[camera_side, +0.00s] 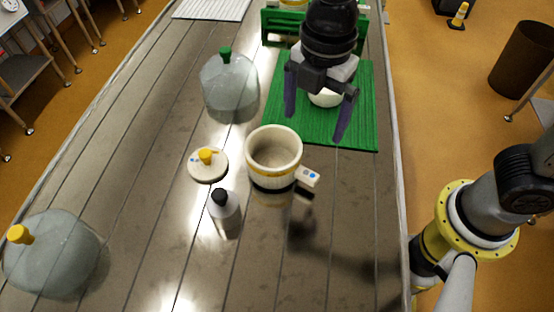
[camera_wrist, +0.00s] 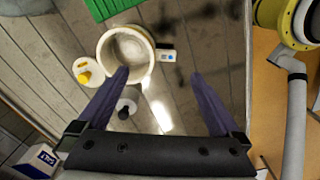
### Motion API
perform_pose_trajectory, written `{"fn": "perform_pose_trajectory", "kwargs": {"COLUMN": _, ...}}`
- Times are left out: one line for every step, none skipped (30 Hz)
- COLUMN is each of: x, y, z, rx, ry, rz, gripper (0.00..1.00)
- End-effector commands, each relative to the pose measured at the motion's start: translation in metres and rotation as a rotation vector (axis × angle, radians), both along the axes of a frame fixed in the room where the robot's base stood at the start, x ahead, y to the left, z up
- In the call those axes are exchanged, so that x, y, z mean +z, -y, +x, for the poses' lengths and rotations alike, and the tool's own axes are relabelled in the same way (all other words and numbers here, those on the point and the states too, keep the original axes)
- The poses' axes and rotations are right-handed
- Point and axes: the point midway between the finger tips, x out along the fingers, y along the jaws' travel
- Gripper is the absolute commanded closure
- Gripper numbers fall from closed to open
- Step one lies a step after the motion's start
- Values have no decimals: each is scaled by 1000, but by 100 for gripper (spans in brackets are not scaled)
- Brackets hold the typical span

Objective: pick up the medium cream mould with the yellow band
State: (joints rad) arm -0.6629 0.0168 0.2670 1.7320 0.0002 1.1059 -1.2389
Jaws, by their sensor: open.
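The cream mould with the yellow band (camera_side: 273,160) stands upright on the table in the middle of the side view. It is open at the top and looks empty. A small tag with coloured dots (camera_side: 307,177) sticks out at its right. In the wrist view the mould (camera_wrist: 106,48) is at the upper left, beyond the left fingertip, its open top facing the camera. My gripper (camera_side: 314,118) is open and empty, its two purple fingers pointing down. In the side view it appears above and behind the mould, over the green mat; in the wrist view its fingers (camera_wrist: 158,75) are wide apart.
A cream lid with a yellow knob (camera_side: 208,165) and a black-capped bottle (camera_side: 225,212) stand near the mould. Glass domes with a green knob (camera_side: 229,85) and a yellow knob (camera_side: 55,255) stand left. A white bowl (camera_side: 325,98) sits on the green mat (camera_side: 362,110).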

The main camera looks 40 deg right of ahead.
Motion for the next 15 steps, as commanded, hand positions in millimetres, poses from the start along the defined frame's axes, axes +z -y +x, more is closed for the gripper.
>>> {"fn": "perform_pose_trajectory", "kwargs": {"x": -7, "y": -6, "z": -5, "rx": 22, "ry": -15, "rz": -12, "gripper": 0}}
{"fn": "perform_pose_trajectory", "kwargs": {"x": -8, "y": -8, "z": -7, "rx": 29, "ry": -17, "rz": -14, "gripper": 0}}
{"fn": "perform_pose_trajectory", "kwargs": {"x": -10, "y": -10, "z": -9, "rx": 35, "ry": -18, "rz": -15, "gripper": 0}}
{"fn": "perform_pose_trajectory", "kwargs": {"x": -12, "y": -11, "z": -9, "rx": 38, "ry": -18, "rz": -15, "gripper": 0}}
{"fn": "perform_pose_trajectory", "kwargs": {"x": -15, "y": -11, "z": -10, "rx": 39, "ry": -19, "rz": -16, "gripper": 0}}
{"fn": "perform_pose_trajectory", "kwargs": {"x": -20, "y": -11, "z": -10, "rx": 39, "ry": -21, "rz": -16, "gripper": 0}}
{"fn": "perform_pose_trajectory", "kwargs": {"x": -24, "y": -10, "z": -10, "rx": 38, "ry": -20, "rz": -16, "gripper": 0}}
{"fn": "perform_pose_trajectory", "kwargs": {"x": -29, "y": -10, "z": -10, "rx": 38, "ry": -21, "rz": -16, "gripper": 0}}
{"fn": "perform_pose_trajectory", "kwargs": {"x": -37, "y": -10, "z": -10, "rx": 37, "ry": -21, "rz": -16, "gripper": 0}}
{"fn": "perform_pose_trajectory", "kwargs": {"x": -43, "y": -10, "z": -11, "rx": 37, "ry": -21, "rz": -18, "gripper": 0}}
{"fn": "perform_pose_trajectory", "kwargs": {"x": -49, "y": -10, "z": -10, "rx": 36, "ry": -21, "rz": -18, "gripper": 0}}
{"fn": "perform_pose_trajectory", "kwargs": {"x": -57, "y": -10, "z": -10, "rx": 36, "ry": -21, "rz": -16, "gripper": 0}}
{"fn": "perform_pose_trajectory", "kwargs": {"x": -63, "y": -10, "z": -10, "rx": 36, "ry": -20, "rz": -17, "gripper": 0}}
{"fn": "perform_pose_trajectory", "kwargs": {"x": -68, "y": -9, "z": -11, "rx": 35, "ry": -20, "rz": -17, "gripper": 0}}
{"fn": "perform_pose_trajectory", "kwargs": {"x": -74, "y": -10, "z": -10, "rx": 35, "ry": -20, "rz": -16, "gripper": 0}}
